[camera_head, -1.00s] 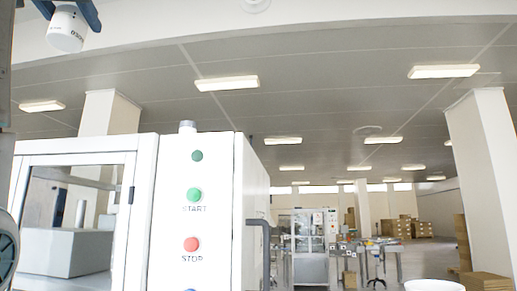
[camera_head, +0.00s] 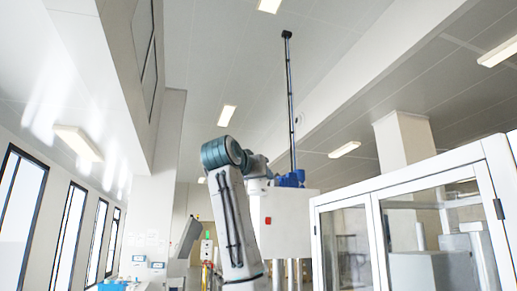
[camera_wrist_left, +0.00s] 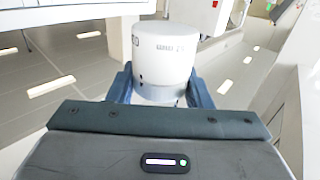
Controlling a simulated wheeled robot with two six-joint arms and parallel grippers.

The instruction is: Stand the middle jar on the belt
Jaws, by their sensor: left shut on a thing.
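A white jar (camera_wrist_left: 162,55) with dark printing fills the upper middle of the left wrist view. My left gripper (camera_wrist_left: 162,88) is shut on it, with one blue finger on each side of the jar. The printing on the jar appears turned over in this view. The jar and both gripper jaws are out of the head view. No belt and no other jar can be made out in either view. My right gripper is not in view.
A white machine cabinet with glass doors (camera_head: 420,225) stands at the right of the head view. A white box with a red button (camera_head: 285,222) is left of it, beneath a tall dark pole (camera_head: 291,100). Windows (camera_head: 68,225) line the left wall.

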